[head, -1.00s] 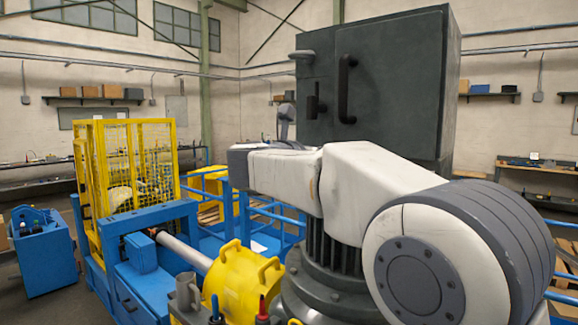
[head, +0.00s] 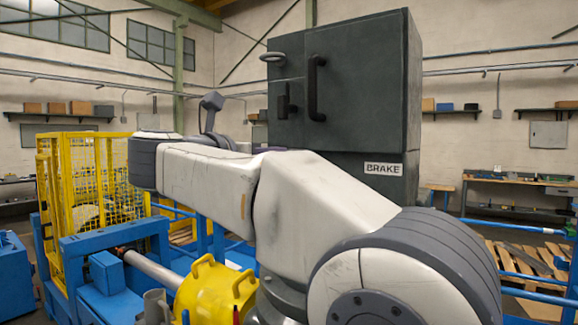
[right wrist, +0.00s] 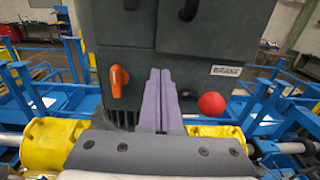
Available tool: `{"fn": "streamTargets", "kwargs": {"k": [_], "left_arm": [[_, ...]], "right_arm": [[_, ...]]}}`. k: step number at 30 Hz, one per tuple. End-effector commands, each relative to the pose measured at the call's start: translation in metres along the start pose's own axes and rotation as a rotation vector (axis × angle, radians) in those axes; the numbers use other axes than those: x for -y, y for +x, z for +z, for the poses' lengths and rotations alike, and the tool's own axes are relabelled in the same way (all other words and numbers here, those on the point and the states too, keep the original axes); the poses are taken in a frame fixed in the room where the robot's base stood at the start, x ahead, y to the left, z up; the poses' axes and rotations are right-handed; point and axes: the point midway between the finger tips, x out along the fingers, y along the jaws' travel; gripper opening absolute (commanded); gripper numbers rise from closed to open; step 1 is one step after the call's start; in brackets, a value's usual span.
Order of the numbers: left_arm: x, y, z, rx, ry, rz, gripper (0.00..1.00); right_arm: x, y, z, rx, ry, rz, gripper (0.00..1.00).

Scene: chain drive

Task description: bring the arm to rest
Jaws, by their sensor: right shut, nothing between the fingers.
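My right arm (head: 300,200) crosses the head view from the lower right towards the left, in front of the brake cabinet (head: 350,95). In the right wrist view the two purple fingers of my right gripper (right wrist: 160,74) lie side by side, shut, with nothing between them. They point at the dark front of the cabinet, which also shows there (right wrist: 212,35), and the distance to it is hard to tell. In the head view the fingers cannot be made out clearly. My left gripper is in neither view.
A yellow mesh cage (head: 85,180) stands at the left on a blue frame. A yellow coupling cover (head: 215,290) sits below my arm. The wrist view shows an orange handle (right wrist: 119,80) and a red knob (right wrist: 211,104) near the fingers. Blue railings (head: 510,230) run at the right.

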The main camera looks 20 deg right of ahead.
Motion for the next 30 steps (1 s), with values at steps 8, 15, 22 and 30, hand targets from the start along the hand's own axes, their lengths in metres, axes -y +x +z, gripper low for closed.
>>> {"fn": "streamTargets", "kwargs": {"k": [8,15,22,30], "left_arm": [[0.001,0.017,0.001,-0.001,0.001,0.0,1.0],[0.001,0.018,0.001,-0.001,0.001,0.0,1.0],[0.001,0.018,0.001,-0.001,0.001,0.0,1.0],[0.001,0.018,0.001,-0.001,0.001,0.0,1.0]], "right_arm": [[0.0,-0.039,-0.001,0.0,0.0,0.003,0.0],[-0.004,-0.036,0.003,0.044,-0.059,0.02,0.0],[-0.068,0.002,-0.011,0.411,-0.692,0.217,0.0],[-0.114,0.011,-0.187,0.82,-1.781,0.64,0.0]]}}
